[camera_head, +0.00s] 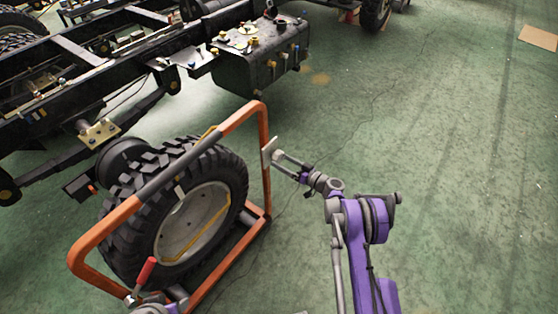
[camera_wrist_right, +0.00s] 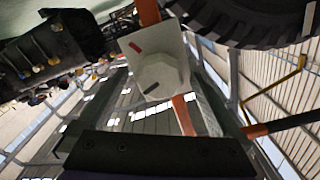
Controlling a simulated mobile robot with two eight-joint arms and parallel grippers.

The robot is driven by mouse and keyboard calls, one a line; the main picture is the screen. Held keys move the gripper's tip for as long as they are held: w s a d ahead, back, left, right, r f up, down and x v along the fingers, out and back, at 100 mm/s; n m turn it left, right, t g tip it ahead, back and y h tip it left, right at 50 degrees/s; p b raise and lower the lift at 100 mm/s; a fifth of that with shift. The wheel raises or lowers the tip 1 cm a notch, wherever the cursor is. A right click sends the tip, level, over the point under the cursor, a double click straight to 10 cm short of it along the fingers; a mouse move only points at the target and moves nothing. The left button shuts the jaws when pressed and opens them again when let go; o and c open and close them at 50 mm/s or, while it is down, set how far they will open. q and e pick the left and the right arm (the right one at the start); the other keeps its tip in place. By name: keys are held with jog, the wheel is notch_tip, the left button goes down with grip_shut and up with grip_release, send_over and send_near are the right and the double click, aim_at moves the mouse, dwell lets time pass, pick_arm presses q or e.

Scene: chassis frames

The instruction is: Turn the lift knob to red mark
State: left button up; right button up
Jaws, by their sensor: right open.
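A pale grey plate (camera_head: 268,152) sits on the right upright of the orange lift frame (camera_head: 265,125). In the right wrist view the plate (camera_wrist_right: 140,48) fills the middle, with a red mark near its upper left and a dark mark lower down. A pale faceted shape (camera_wrist_right: 165,75), which looks like the knob, stands out from it; its exact pointing is hard to tell. My right gripper (camera_head: 278,161) is open in front of the plate, its fingers pointing at it. I cannot tell whether they touch the knob.
A large tyre (camera_head: 205,165) stands inside the orange frame. A red-handled lever (camera_head: 145,270) is at the lower left. The black truck chassis (camera_head: 90,75) and a black tank (camera_head: 262,70) with several caps lie beyond. Green floor (camera_head: 450,150) to the right is clear.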

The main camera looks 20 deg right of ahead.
jog(key=shift+x, duration=1.15)
jog(key=c, duration=1.3)
